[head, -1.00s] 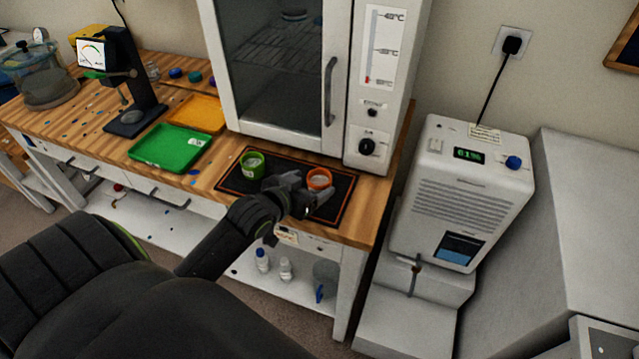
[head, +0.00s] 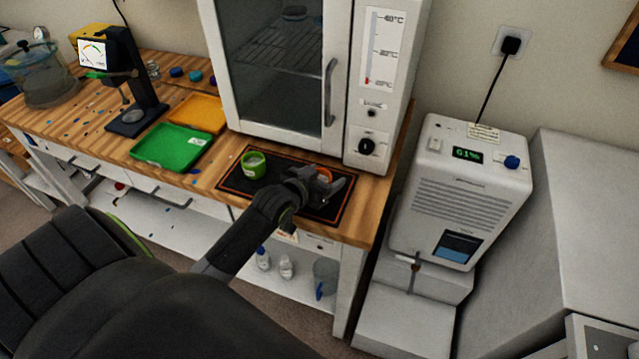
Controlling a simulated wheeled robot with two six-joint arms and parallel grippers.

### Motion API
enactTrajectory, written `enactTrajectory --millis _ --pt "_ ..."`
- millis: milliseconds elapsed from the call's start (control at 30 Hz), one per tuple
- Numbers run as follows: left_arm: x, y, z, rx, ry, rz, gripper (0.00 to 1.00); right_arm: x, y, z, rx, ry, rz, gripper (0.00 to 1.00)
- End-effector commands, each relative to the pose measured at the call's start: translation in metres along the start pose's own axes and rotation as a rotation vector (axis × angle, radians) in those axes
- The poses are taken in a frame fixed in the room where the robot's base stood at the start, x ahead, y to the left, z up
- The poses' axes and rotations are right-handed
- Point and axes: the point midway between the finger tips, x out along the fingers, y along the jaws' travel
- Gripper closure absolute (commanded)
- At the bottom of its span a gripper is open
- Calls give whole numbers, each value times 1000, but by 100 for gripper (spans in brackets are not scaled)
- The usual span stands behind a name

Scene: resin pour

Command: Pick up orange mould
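The orange mould (head: 325,174) is a small cup on the right part of the dark mat (head: 238,180), in front of the white cabinet. Only part of its orange rim shows; my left gripper hides the rest. My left gripper (head: 328,187) is at the mould, with its fingers apart and reaching about it. I cannot tell whether they touch or clasp it. My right gripper is not in view.
A green mould (head: 253,165) stands on the same mat, left of my gripper. The white cabinet (head: 338,120) rises close behind. A green tray (head: 170,147) and an orange tray (head: 198,112) lie to the left. The bench edge is near on the right.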

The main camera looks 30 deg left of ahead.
Motion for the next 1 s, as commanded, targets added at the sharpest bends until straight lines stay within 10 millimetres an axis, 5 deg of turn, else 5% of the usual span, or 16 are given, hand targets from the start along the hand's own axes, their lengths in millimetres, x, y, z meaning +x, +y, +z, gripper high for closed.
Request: enactTrajectory --millis 300,600,1000 --pt "0 0 0 0 0 0 72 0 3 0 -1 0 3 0" --pt "-3 0 -8 2 1 0 72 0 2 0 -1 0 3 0" --pt "-31 2 -77 4 5 1 72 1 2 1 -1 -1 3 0"
